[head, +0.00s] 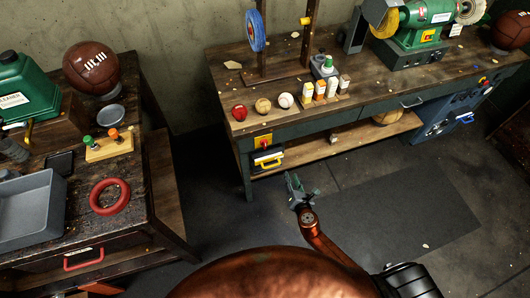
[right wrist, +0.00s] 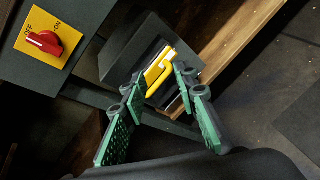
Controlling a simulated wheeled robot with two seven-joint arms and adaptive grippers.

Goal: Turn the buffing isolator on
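The buffing isolator (head: 263,141) is a yellow plate with a red rotary knob on the front of the workbench, near its left end. In the right wrist view the isolator knob (right wrist: 45,42) is at upper left, beside the OFF and ON labels. Its white mark appears to point toward OFF. My right gripper (head: 294,184) is below and to the right of the isolator, apart from it. In the right wrist view its green fingers (right wrist: 160,80) are spread and empty, with a yellow handle (right wrist: 157,70) showing beyond them. My left gripper is not in view.
The yellow handle is on a dark box (head: 267,160) just under the isolator. The bench's lower wooden shelf (head: 350,138) runs to its right. A green buffing machine (head: 412,40) stands on the bench. A second table (head: 150,165) is at left. Floor before the bench is clear.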

